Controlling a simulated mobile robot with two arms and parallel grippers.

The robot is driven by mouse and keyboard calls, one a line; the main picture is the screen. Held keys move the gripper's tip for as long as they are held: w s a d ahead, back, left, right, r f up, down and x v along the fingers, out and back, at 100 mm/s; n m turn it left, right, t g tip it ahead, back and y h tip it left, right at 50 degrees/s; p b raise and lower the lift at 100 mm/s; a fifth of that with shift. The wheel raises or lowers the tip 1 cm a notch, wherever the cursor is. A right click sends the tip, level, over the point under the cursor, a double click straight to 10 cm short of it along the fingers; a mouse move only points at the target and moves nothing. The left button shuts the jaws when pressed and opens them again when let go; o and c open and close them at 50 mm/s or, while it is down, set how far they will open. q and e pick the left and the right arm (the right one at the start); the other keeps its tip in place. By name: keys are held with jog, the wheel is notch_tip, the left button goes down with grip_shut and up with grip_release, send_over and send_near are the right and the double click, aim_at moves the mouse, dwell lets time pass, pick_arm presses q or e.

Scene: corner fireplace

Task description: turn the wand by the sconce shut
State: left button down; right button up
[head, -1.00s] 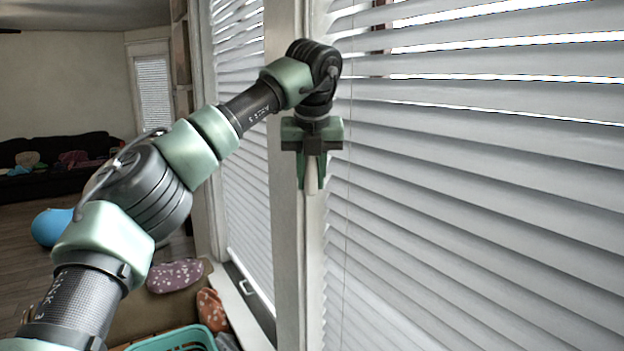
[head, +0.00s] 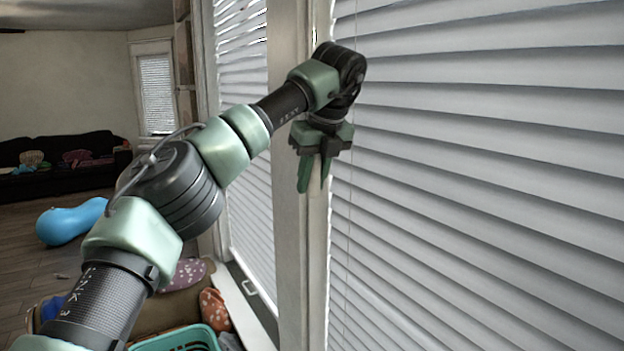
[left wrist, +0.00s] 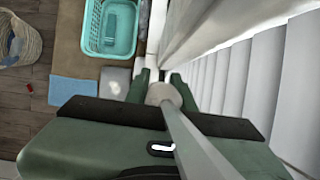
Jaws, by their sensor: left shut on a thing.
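My left gripper (head: 314,183) hangs fingers down in front of the window post, at the near edge of the right-hand blind (head: 480,150). It is shut on the pale wand (head: 316,176), which shows between the fingers. In the left wrist view the wand (left wrist: 190,140) runs between the two green fingers of the gripper (left wrist: 164,86), its rounded end at the fingertips. The right-hand blind's slats lie tilted over each other, with no bright gaps in view. No sconce is in view, and neither is my right gripper.
The window post (head: 288,220) stands close behind the gripper. A second blind (head: 250,180) hangs left of it. Below are a teal basket (head: 180,340) and patterned slippers (head: 213,308). A blue inflatable-looking thing (head: 70,222) and a dark sofa (head: 70,165) are farther off.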

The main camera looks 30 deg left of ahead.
pick_arm(q)
jog(key=c, duration=1.3)
grip_release()
jog(key=shift+o, duration=0.5)
jog(key=shift+w+a, duration=0.1)
jog(key=shift+a, duration=0.05)
jog(key=v, duration=0.7)
jog(key=shift+r, duration=0.35)
jog(key=shift+d+f, duration=0.1)
jog(key=shift+d, duration=0.1)
